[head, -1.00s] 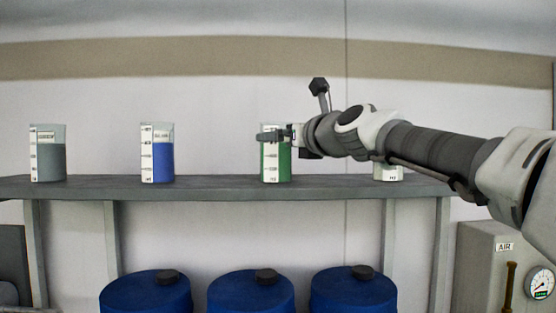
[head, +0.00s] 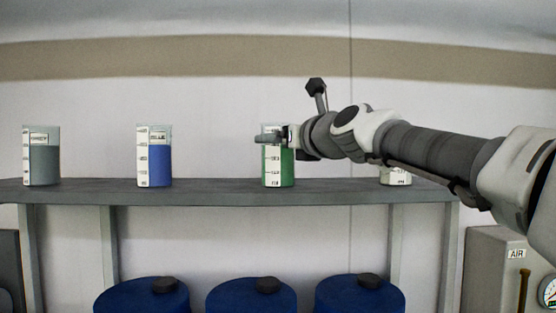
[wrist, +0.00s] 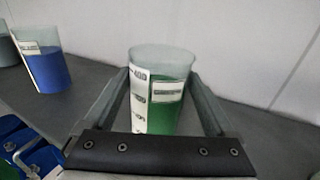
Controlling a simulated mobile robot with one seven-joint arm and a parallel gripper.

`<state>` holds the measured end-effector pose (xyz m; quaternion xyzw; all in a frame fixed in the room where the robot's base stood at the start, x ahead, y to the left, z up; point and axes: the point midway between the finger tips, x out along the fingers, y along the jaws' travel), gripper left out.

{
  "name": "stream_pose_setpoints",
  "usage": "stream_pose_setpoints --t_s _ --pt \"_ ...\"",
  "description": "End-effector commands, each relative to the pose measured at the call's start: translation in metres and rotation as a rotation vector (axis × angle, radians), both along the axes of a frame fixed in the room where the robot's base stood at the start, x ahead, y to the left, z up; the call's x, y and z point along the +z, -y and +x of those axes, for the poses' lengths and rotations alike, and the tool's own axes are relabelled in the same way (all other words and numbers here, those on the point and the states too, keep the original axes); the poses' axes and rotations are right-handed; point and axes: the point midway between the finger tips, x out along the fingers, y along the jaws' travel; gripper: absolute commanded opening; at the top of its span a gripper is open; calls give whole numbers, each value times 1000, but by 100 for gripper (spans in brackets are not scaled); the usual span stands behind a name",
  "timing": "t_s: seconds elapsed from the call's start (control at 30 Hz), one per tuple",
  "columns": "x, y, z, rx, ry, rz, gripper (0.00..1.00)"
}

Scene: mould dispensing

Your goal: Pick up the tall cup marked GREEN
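The tall clear cup with green contents (head: 280,168) stands upright on the shelf. In the wrist view, this green cup (wrist: 176,118) has a white scale strip and a small label too small to read. My gripper (head: 268,138) is at the cup's upper part in the head view, one finger crossing in front of it. In the wrist view, the open fingers lie on either side of the cup, with narrow gaps visible beside its walls. The cup's base is hidden by the gripper's palm there.
On the grey shelf (head: 220,190), a blue cup (head: 155,165) and a grey cup (head: 43,165) stand to the left. Another cup (head: 395,178) is mostly hidden behind my arm. Blue drums (head: 140,298) stand below. A wall is behind the shelf.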

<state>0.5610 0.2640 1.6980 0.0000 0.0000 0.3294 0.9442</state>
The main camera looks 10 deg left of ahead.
Motion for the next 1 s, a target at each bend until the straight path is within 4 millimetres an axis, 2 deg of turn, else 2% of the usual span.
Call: stream_pose_setpoints --t_s 0.03,0.2,0.27,0.67,0.87,1.0 --pt "0 0 0 0 1 -1 41" --pt "0 0 0 0 0 -1 10" --pt "1 0 0 0 2 0 2" --pt "8 0 0 0 3 1 2" --pt "28 -1 -1 3 4 1 2" --pt "50 -1 -1 3 4 1 2"
